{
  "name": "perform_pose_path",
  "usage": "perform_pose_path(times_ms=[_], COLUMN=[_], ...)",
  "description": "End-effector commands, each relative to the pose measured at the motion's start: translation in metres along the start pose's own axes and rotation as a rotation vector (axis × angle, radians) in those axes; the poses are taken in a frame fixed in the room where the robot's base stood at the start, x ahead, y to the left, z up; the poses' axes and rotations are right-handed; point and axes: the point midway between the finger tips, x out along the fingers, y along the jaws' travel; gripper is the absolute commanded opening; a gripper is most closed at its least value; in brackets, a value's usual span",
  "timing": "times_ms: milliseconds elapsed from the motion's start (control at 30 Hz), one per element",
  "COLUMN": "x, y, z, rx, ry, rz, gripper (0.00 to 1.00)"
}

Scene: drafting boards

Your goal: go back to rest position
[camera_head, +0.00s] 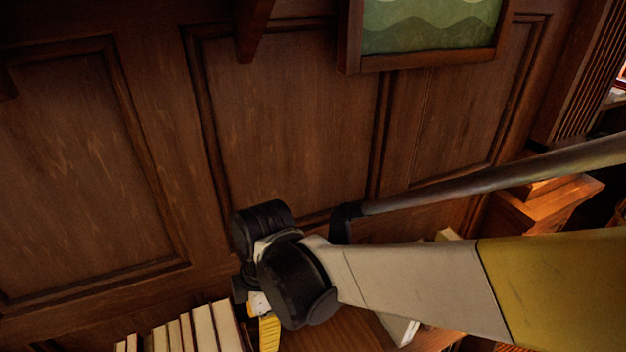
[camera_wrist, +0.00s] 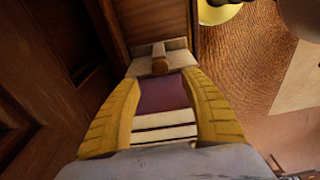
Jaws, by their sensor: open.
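My gripper (camera_wrist: 158,76) is open in the wrist view, its two yellow fingers spread apart. Between and beyond the fingers I see a row of books (camera_wrist: 166,131) with pale page edges and one purple cover; I cannot tell how far below the fingers they are. In the head view only a yellow part of my gripper (camera_head: 269,334) shows beneath my arm's dark joint, beside several upright books (camera_head: 200,327). The fingertips are hidden there. I see nothing held.
A dark panelled wall (camera_head: 290,110) rises behind my arm, with a framed green picture (camera_head: 430,25) at the top. A wooden ledge (camera_head: 545,203) lies to the right.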

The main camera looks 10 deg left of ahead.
Motion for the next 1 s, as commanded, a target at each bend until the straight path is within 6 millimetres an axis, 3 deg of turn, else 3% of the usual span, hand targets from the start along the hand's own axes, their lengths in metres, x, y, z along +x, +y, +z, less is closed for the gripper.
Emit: perform_pose_path(times_ms=[33, 167, 467, 567, 667, 767, 900, 1000], x=[-0.011, -0.021, -0.019, -0.017, -0.013, -0.007, 0.007, 0.022], y=[0.0, 0.0, 0.0, -0.001, -0.006, -0.021, -0.057, -0.089], z=[0.0, 0.0, 0.002, 0.021, 0.063, 0.12, 0.197, 0.243], rx=[0.0, 0.0, 0.011, 0.102, 0.315, 0.627, 1.089, 1.401], ry=[0.0, 0.0, 0.0, 0.001, 0.005, 0.021, 0.066, 0.115], rz=[0.0, 0.0, 0.003, 0.033, 0.103, 0.206, 0.373, 0.495], gripper=[0.52, 0.52, 0.52, 0.52, 0.52, 0.52, 0.52, 0.52])
